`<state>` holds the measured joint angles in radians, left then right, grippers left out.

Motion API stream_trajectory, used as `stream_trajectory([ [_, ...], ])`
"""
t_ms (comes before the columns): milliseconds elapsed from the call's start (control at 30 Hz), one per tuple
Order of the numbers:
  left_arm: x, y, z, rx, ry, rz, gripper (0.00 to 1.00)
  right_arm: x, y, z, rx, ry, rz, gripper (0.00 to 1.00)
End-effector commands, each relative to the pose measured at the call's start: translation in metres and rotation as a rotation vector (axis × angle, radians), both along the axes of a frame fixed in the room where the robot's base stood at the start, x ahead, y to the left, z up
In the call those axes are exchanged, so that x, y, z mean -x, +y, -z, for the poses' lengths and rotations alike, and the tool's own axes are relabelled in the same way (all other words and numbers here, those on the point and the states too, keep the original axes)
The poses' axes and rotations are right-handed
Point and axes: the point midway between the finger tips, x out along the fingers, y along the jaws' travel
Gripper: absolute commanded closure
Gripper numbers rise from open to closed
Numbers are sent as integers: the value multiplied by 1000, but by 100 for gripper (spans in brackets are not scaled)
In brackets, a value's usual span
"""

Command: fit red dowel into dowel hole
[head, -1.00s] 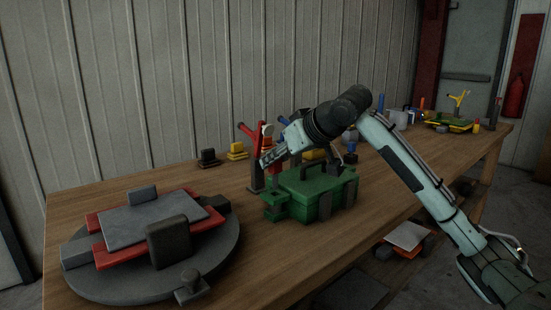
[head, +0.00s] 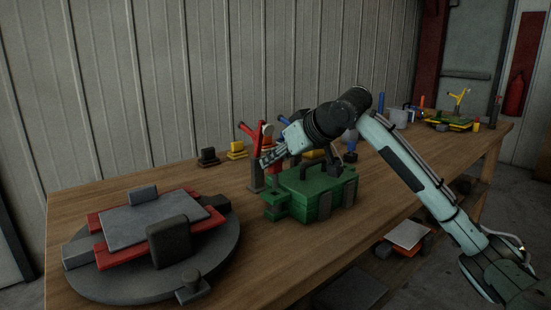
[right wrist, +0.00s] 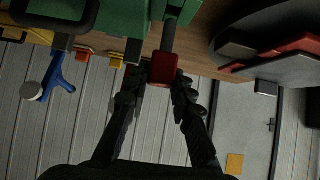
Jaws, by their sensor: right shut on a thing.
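The red dowel (right wrist: 163,68) has a red head and a dark grey shaft. In the right wrist view the head sits between my right gripper's fingertips (right wrist: 162,76), which are shut on it. The shaft points toward a small green lug at the end of the green hull mould (right wrist: 188,8). In the head view my right gripper (head: 268,160) is above the left end of the green mould (head: 318,192), with some red showing below it. The dowel hole is hidden, and I cannot tell whether the shaft is in it. My left gripper is not in view.
A round grey turntable (head: 110,285) with red and grey plates is at the left of the wooden table (head: 245,270). A red forked stand (head: 254,135) is just behind my gripper. Black and yellow blocks (head: 237,150) are at the back. The table front is clear.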

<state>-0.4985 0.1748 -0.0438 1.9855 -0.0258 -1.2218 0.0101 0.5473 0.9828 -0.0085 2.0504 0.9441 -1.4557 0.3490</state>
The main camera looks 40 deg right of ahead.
Motion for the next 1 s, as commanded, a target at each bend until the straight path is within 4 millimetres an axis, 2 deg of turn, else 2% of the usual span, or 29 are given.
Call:
stream_trajectory([
  [433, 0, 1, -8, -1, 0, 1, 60, 0, 0, -1, 0, 0, 0, 100],
  [1000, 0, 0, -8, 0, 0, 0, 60, 0, 0, -1, 0, -1, 0, 100],
])
